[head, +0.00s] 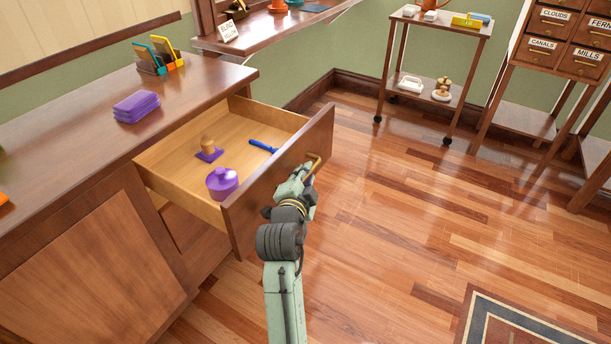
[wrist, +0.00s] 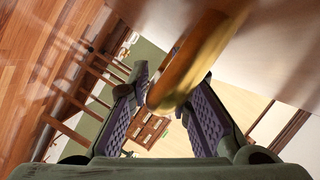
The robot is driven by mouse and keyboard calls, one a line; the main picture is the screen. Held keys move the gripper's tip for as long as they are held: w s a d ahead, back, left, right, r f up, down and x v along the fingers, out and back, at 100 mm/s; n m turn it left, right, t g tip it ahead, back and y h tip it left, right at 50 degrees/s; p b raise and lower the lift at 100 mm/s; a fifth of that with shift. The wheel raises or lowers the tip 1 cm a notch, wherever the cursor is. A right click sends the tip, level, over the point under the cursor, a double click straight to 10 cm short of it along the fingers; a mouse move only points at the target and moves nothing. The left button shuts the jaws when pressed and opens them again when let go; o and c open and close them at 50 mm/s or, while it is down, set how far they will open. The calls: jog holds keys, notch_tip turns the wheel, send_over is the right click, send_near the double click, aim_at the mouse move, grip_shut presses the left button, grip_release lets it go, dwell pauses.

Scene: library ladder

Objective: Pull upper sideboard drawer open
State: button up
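The upper sideboard drawer (head: 279,193) stands pulled well out from the sideboard (head: 75,185) in the head view. Its brass handle (head: 313,163) is on the front panel. My gripper (head: 306,175) is at this handle. In the wrist view the handle (wrist: 186,68) passes between the two fingers of my gripper (wrist: 165,95), and they look closed on it. Inside the drawer are a purple lidded pot (head: 222,183), a wooden knob-like piece on a purple base (head: 208,150) and a blue-handled item (head: 262,146).
Purple folded cloths (head: 137,106) and a colourful holder (head: 158,60) stand on the sideboard top. A wheeled cart (head: 432,62) and a card cabinet (head: 560,45) stand at the back right. The wooden floor (head: 400,220) right of the drawer is clear.

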jog(key=v, duration=0.7)
jog(key=shift+s+a+r, duration=0.1)
jog(key=shift+s, duration=0.1)
dwell(0.4)
